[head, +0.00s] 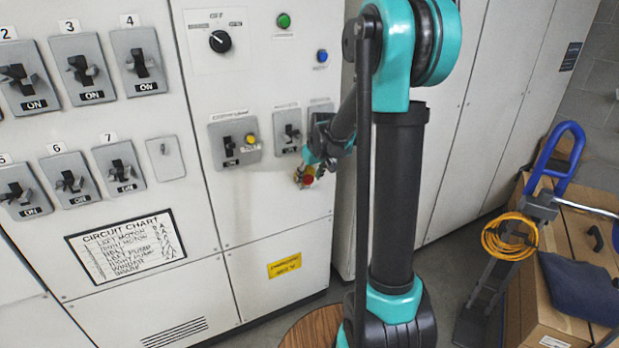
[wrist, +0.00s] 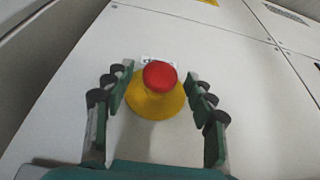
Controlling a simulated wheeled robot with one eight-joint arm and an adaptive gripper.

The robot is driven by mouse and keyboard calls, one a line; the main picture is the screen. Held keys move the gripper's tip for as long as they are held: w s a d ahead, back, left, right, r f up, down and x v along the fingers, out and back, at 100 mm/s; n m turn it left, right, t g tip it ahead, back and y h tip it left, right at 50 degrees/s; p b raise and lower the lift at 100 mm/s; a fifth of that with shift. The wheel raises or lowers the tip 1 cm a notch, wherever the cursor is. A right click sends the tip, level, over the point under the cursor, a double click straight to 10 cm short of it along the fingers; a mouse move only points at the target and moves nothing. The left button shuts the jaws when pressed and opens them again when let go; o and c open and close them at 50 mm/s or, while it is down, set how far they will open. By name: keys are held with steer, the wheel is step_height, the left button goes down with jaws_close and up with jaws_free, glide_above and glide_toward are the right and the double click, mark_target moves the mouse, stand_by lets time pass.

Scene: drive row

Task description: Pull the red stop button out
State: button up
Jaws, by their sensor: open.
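The red stop button (wrist: 160,75) is a round red head on a yellow base (wrist: 155,105) fixed to the pale cabinet front. In the wrist view it sits centred between the fingers of my gripper (wrist: 158,98), which is open, with a finger on each side and visible gaps to the red head. The rest of the button is hidden by my gripper in that view.
A blue button (head: 322,56) is above. A yellow label (head: 284,265) is on the lower panel. Boxes (head: 570,250) and a blue-handled trolley (head: 558,160) stand at right.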

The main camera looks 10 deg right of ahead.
steer(key=shift+c, duration=0.6)
jaws_close()
steer(key=shift+s+d, duration=0.2)
steer(key=shift+s, duration=0.5)
steer(key=shift+o, duration=0.6)
jaws_free()
steer(key=v, duration=1.2)
steer(key=shift+s, duration=0.1)
steer(key=s+f+m, duration=0.1)
steer(key=s+f, duration=0.4)
steer(key=s, duration=0.3)
steer(key=s+d+f+m+h, duration=0.1)
steer(key=s+f, duration=0.4)
steer(key=s, duration=0.3)
steer(key=s+d+f+m, duration=0.1)
steer(key=s+f, duration=0.5)
steer(key=s, duration=0.3)
steer(key=shift+d+m, duration=0.2)
steer(key=shift+m, duration=0.1)
